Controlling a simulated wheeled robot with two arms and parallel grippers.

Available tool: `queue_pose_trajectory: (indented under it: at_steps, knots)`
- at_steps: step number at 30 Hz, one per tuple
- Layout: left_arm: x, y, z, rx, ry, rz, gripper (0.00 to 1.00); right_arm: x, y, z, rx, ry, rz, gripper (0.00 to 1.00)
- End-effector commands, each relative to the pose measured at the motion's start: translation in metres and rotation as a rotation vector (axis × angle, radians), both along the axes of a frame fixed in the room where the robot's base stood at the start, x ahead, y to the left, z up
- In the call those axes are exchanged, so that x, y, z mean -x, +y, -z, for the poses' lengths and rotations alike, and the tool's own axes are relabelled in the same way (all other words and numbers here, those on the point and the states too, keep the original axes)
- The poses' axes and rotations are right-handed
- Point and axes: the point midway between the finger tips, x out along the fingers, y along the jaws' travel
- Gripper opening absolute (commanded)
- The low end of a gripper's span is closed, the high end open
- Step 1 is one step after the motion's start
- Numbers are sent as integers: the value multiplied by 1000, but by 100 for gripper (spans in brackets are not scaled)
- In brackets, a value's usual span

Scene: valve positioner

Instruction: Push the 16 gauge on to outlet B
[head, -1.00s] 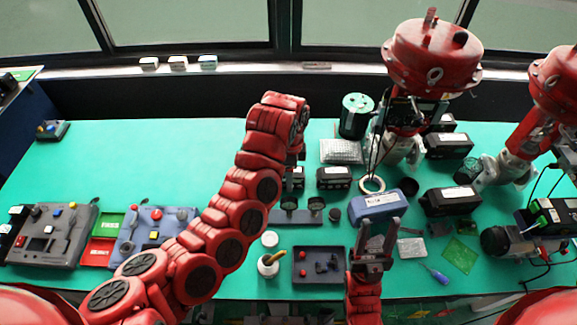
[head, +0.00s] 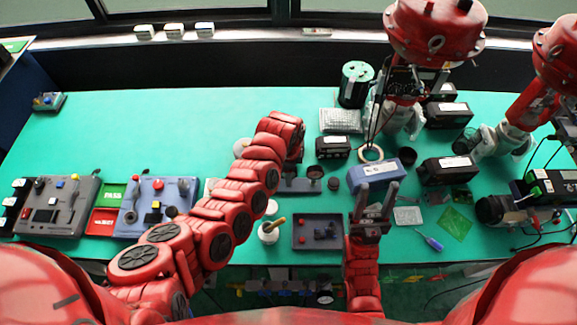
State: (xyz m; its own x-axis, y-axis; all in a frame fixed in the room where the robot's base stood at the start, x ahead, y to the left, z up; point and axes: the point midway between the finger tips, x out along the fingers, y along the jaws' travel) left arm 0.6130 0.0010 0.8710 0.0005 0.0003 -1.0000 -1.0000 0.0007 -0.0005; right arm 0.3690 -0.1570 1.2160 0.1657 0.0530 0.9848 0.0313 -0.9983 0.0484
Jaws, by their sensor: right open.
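A dark rail (head: 297,186) on the table carries a round dark-topped piece (head: 315,172) that looks like a gauge; no number is readable. My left arm covers the rail's left part. A similar small dark round piece (head: 333,184) lies just right of the rail. No outlet B label is legible. My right gripper (head: 377,190) is open and empty, its two fingers upward in the picture, in front of the blue box (head: 374,173). My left gripper (head: 296,153) is mostly hidden beyond its wrist, above the table near the rail.
A dark tray (head: 304,241) with red and dark knobs and a white pot (head: 268,235) stand near the front edge. Red valve actuators (head: 435,28) stand at back right. Below the front edge are blocks (head: 285,287) with a round-faced dial (head: 325,297).

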Motion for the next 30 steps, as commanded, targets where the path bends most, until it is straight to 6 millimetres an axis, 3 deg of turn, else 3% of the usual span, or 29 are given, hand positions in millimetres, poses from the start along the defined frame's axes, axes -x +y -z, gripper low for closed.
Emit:
queue_pose_trajectory:
  at_steps: [11,21,27,28,30]
  knots:
    - [1,0,4,0,1,-1,61,0,0,-1,0,0,0,50]
    - [0,0,4,0,1,-1,0,0,0,-1,0,0,0,50]
    - [0,0,4,0,1,-1,0,0,0,-1,0,0,0,50]
    - [0,0,4,0,1,-1,21,0,0,-1,0,0,0,50]
    - [0,0,4,0,1,-1,9,0,0,-1,0,0,0,50]
